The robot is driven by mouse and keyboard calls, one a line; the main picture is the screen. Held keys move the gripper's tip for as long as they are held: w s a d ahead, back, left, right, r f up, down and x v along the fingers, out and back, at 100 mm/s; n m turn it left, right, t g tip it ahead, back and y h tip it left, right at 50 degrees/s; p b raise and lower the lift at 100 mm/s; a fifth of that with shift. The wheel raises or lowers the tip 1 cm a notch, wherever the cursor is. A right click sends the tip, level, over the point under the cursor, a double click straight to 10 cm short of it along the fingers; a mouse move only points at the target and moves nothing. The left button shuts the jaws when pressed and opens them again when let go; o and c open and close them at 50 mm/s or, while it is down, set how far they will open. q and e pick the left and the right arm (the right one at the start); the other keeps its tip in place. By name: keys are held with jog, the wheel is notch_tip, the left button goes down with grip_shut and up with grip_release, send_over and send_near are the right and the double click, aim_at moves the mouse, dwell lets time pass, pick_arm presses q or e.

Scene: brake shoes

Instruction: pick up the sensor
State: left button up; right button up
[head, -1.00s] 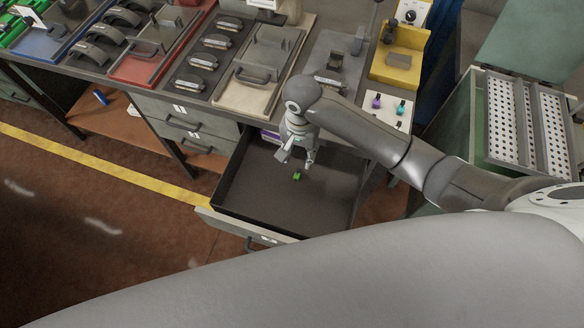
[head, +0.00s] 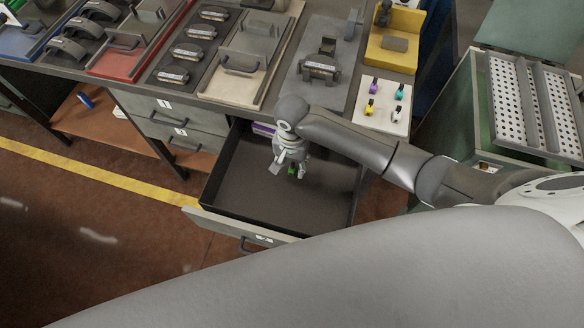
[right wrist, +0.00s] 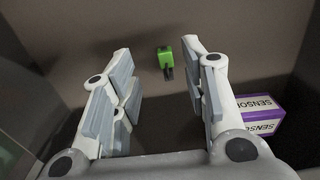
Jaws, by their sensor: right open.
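A small green sensor (head: 292,169) with a dark lower part lies on the floor of the open drawer (head: 240,190). It also shows in the right wrist view (right wrist: 166,58), between the tips of the open fingers and a little nearer the right one. My right gripper (head: 290,168) is open and empty, reaching down into the drawer right over the sensor. In the head view the fingers partly cover the sensor. I cannot tell how much height is left between them. My left gripper is not in view.
A purple and white box marked "SENSOR" (right wrist: 262,113) lies in the drawer beside the right finger. The drawer walls stand around my gripper. Above is the workbench with trays and a white board (head: 383,104) of several coloured sensors. The drawer floor is otherwise clear.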

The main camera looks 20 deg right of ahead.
aim_at(291, 171)
jog(key=shift+w+f, duration=0.25)
jog(key=shift+f, duration=1.1)
jog(key=shift+w+f, duration=0.2)
jog(key=shift+f, duration=1.1)
grip_shut()
